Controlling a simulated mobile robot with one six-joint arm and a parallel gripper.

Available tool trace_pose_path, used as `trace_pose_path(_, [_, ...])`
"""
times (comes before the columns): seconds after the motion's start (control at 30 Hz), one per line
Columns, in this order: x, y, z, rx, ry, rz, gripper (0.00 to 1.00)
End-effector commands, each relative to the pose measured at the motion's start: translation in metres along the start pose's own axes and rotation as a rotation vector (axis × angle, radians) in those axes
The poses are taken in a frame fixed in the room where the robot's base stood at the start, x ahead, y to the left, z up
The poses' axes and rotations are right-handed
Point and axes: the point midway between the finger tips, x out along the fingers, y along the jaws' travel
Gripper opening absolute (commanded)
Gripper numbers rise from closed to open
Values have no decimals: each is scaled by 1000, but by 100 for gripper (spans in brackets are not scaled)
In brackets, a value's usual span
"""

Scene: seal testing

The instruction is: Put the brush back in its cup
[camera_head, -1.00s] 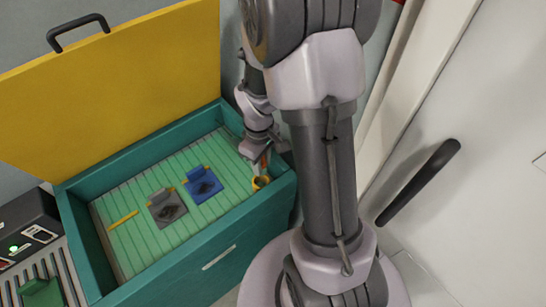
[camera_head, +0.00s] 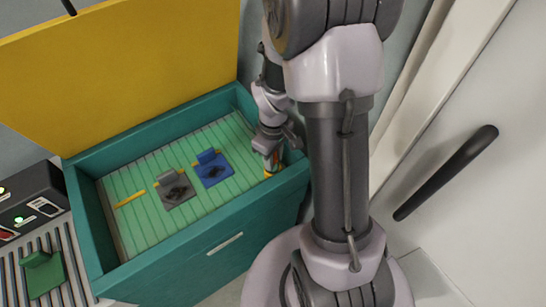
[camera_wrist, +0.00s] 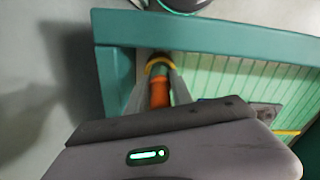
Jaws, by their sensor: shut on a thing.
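My gripper (camera_head: 271,151) is shut on the brush (camera_wrist: 159,92), which has an orange handle. In the wrist view the brush stands between the two fingers. The yellow cup (camera_head: 275,170) is in the right front corner of the teal chest, directly below my gripper. In the wrist view the cup's yellow rim (camera_wrist: 158,57) shows around the far end of the brush. The brush overlaps the cup in both views. How deep its lower end sits in the cup is hidden.
The teal chest (camera_head: 150,278) has raised walls and an open yellow lid (camera_head: 130,80). On its ribbed green floor lie a grey piece (camera_head: 176,190), a blue piece (camera_head: 212,170) and a yellow stick (camera_head: 130,199). A black-handled white door (camera_head: 480,220) is at right.

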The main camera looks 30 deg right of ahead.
Motion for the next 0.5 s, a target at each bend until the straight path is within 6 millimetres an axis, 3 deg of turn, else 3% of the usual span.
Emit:
trace_pose_path(0.4, [23,0,0,0,-1,0,0])
trace_pose_path(0.43, [22,0,0,0,0,0,33])
trace_pose_path(0.5, [21,0,0,0,-1,0,47])
